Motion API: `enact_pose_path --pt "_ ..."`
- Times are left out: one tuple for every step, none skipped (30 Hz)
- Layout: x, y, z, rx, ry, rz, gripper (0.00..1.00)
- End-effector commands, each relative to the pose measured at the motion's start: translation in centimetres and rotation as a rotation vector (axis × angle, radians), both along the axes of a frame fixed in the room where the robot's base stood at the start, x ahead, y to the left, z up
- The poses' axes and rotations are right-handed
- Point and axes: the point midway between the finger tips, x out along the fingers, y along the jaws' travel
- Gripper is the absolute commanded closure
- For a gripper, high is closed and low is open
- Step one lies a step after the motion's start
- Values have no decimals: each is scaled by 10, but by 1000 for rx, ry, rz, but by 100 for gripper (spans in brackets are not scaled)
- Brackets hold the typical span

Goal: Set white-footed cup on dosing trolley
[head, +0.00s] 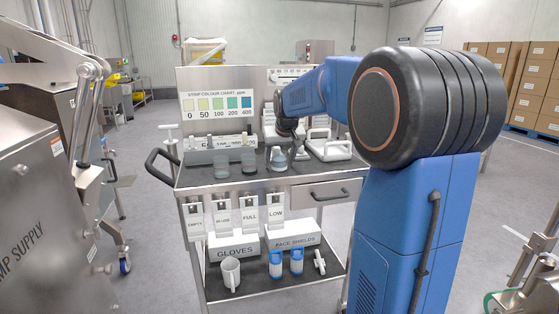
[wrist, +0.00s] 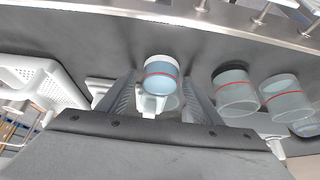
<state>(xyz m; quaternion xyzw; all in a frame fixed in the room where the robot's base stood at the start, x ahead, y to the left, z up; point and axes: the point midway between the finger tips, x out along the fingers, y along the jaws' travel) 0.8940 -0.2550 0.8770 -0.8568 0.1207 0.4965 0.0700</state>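The white-footed cup (wrist: 160,76) is clear, with pale blue liquid, a red line and a white band at its foot. In the wrist view it lies between the two spread fingers of my gripper (wrist: 160,88), with a gap visible on each side. In the head view the cup (head: 278,160) appears at the dark top of the steel dosing trolley (head: 250,182), below my gripper (head: 285,138). My gripper is open; its fingertips are hard to make out in the head view. Whether the cup touches the trolley top is not clear.
Two other clear cups, left (head: 221,164) and right (head: 248,159), stand left of the white-footed cup. A white tray-like item (head: 330,149) is to its right. A strip colour chart (head: 217,107) stands behind. The lower shelf holds a white jug (head: 230,274) and blue-labelled bottles (head: 276,265).

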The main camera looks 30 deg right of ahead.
Motion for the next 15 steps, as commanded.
enact_pose_path --pt "0 0 0 0 0 0 41" --pt "0 0 1 0 0 0 41" --pt "0 0 2 0 -1 0 41" --pt "0 0 3 0 -1 0 41" --pt "-1 0 5 -1 -2 0 41" --pt "-3 1 8 -1 -2 0 41" --pt "-5 1 12 -1 -3 0 41" --pt "-7 2 15 -1 -3 0 41" --pt "-10 3 20 -1 -3 0 41" --pt "-12 3 25 -1 -3 0 41" --pt "-15 4 30 -1 -4 0 41" --pt "-18 5 37 -1 -4 0 41" --pt "-21 6 43 -1 -5 0 41" --pt "-24 7 48 -1 -4 0 41" --pt "-28 8 54 -1 -3 0 41"
